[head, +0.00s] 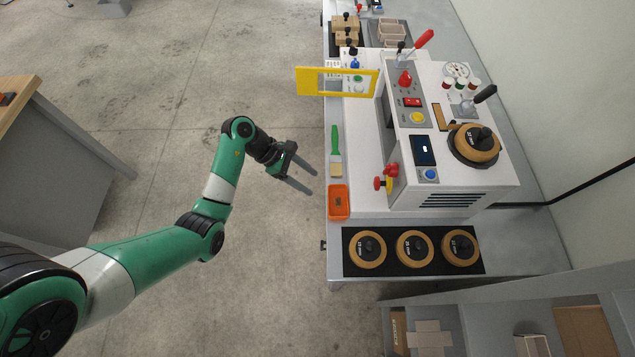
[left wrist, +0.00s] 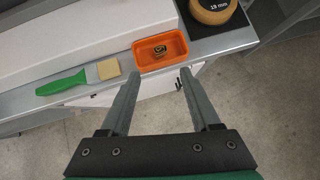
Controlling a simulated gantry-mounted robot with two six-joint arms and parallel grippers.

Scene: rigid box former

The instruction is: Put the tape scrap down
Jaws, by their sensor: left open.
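A small brown tape scrap (left wrist: 160,51) lies inside the orange tray (left wrist: 141,61) in the left wrist view. In the head view the orange tray (head: 331,213) sits at the left edge of the grey bench, and a small dark brown piece (head: 339,201) shows in it. My left gripper (head: 314,183) is open and empty, just left of the bench edge near the tray. In the left wrist view its two fingers (left wrist: 160,85) point toward the tray, apart from it. My right gripper is not in view.
A green-handled brush (head: 335,142) lies behind the tray. The white machine (head: 440,200) stands to the right, with a yellow frame (head: 313,94) jutting past the bench edge. Round formers (head: 368,249) sit on a black mat (head: 352,270) in front. Open floor lies left of the bench.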

